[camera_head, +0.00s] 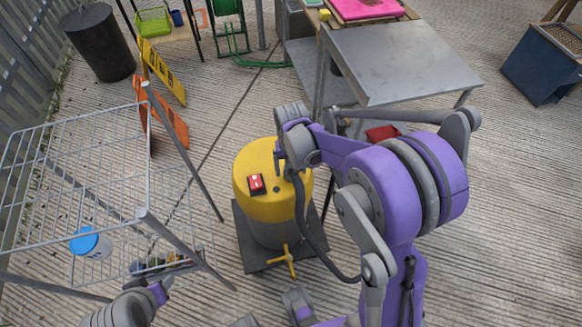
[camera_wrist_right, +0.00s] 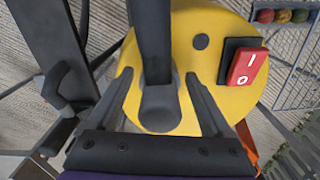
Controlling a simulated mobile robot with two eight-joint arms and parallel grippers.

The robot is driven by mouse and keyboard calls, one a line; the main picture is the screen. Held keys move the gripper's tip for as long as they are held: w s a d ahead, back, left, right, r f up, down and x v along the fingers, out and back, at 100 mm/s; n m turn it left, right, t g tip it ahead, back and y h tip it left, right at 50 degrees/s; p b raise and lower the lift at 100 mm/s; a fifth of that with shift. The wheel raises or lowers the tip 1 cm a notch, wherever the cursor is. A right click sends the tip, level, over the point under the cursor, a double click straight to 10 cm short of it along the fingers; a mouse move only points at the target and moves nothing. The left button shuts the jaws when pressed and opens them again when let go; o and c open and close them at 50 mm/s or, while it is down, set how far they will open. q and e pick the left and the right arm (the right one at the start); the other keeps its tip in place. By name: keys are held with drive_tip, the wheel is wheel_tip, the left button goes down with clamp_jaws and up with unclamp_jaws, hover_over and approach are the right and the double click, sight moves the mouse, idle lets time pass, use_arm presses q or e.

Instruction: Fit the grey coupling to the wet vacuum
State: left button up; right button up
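The wet vacuum (camera_head: 270,212) is a yellow-topped drum with a red switch (camera_head: 256,184) and a yellow tap (camera_head: 286,260) at its foot. Its yellow top fills the right wrist view (camera_wrist_right: 188,35). The grey coupling (camera_wrist_right: 160,108) is on the end of a dark hose (camera_head: 318,235), over the yellow top. My right gripper (camera_wrist_right: 159,75) is open, with a finger on either side of the coupling and narrow yellow gaps between. I cannot tell whether the coupling is seated on the vacuum. Only a link of my left arm shows at the lower left; its fingers are out of view.
A wire rack (camera_head: 90,165) with a blue-lidded tub (camera_head: 90,243) stands left of the vacuum. A metal table (camera_head: 405,65) stands behind on the right. A yellow-and-orange sign (camera_head: 163,75), a black bin (camera_head: 98,42) and a blue box (camera_head: 540,65) stand farther back.

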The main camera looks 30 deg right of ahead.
drive_tip(key=shift+o, duration=0.3)
drive_tip(key=shift+r, duration=0.1)
wheel_tip(320, 180, up, 11)
drive_tip(key=shift+f+p, duration=0.15)
drive_tip(key=shift+p, duration=0.45)
drive_tip(key=s+a+r+n+t+p, duration=0.2)
drive_tip(key=s+a, duration=0.1)
drive_tip(key=s, duration=0.4)
drive_tip(key=s+a+r+n+t+p, duration=0.1)
drive_tip(key=s+a+n+t, duration=0.1)
drive_tip(key=s, duration=0.6)
drive_tip(key=shift+s+a+r+n+t+p, duration=0.3)
drive_tip(key=shift+a+r+t+p, duration=0.1)
drive_tip(key=shift+a+t, duration=0.4)
